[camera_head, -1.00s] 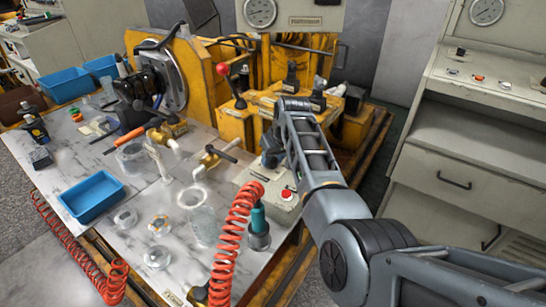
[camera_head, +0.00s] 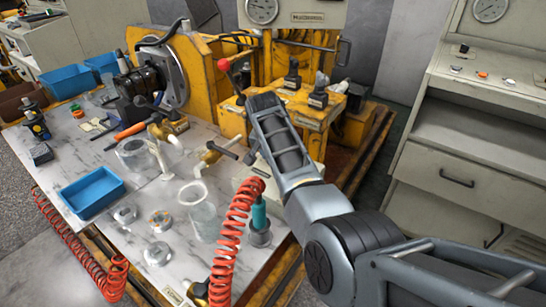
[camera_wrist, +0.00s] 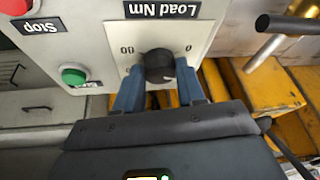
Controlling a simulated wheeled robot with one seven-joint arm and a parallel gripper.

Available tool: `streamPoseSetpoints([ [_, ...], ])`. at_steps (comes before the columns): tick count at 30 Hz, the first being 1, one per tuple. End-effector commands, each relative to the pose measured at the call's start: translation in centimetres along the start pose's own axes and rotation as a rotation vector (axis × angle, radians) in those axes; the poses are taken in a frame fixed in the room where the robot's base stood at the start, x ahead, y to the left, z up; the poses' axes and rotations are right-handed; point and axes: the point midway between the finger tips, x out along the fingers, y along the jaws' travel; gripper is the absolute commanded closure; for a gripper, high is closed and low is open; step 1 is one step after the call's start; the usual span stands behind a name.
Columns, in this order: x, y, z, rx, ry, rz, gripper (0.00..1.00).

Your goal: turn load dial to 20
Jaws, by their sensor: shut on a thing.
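In the wrist view the load dial (camera_wrist: 159,64) is a round black knob on a light grey panel. The label "Load Nm" (camera_wrist: 163,9) appears upside down, with a 0 on the right of the dial and a partly blocked larger number on the left. My gripper (camera_wrist: 159,74) has its two blue fingers on either side of the knob, shut on it. A small light mark shows on the knob's lower edge; the exact setting cannot be read. In the head view my arm hides the dial and the gripper.
A green button (camera_wrist: 74,75), the "Stop" label (camera_wrist: 38,27) and a red button (camera_wrist: 14,6) are on the same panel. A black-tipped metal lever (camera_wrist: 270,28) stands to the right. In the head view a coiled red hose (camera_head: 234,225) hangs close to my arm.

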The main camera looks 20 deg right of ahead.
Motion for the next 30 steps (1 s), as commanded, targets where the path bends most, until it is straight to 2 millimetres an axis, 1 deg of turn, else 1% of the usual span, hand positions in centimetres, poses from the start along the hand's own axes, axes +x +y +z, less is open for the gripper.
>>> streamPoseSetpoints([
  [3, 0.09, -0.22, 0.02, 0.062, 0.005, 0.022, 0.91],
  [10, 0.03, -0.23, 0.01, 0.139, 0.009, 0.054, 0.91],
  [27, -0.09, -0.25, -0.07, 0.167, 0.012, 0.065, 0.91],
  [28, -0.09, -0.25, -0.08, 0.167, 0.012, 0.065, 0.59],
  [30, -0.09, -0.24, -0.07, 0.167, 0.011, 0.065, 0.52],
])
